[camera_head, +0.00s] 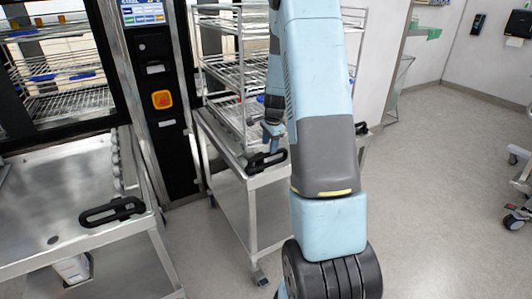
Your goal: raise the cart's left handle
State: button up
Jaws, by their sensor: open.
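A steel cart (248,192) with a wire rack (228,72) on top stands in the middle, in front of the washer. Its left black handle (266,162) is a loop at the near left corner of the top and lies about flat. Another black handle (361,128) shows at its right, partly behind my arm. My gripper (272,138) is open, pointing down just above the left handle. It looks apart from the handle, but the small view leaves contact unclear. My arm hides part of the cart's right side and rack.
A second steel cart (60,195) with its own black handle (112,211) stands at the left. A black washer panel (165,100) with an orange-red button rises between the carts. A wheeled stand (517,215) is at the right edge. Open grey floor (430,190) lies to the right.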

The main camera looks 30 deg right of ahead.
aim_at(261, 156)
jog(key=shift+w+f, duration=0.2)
jog(key=shift+f, duration=0.9)
jog(key=shift+w+f, duration=0.2)
jog(key=shift+f, duration=0.85)
jog(key=shift+c, duration=0.3)
grip_shut()
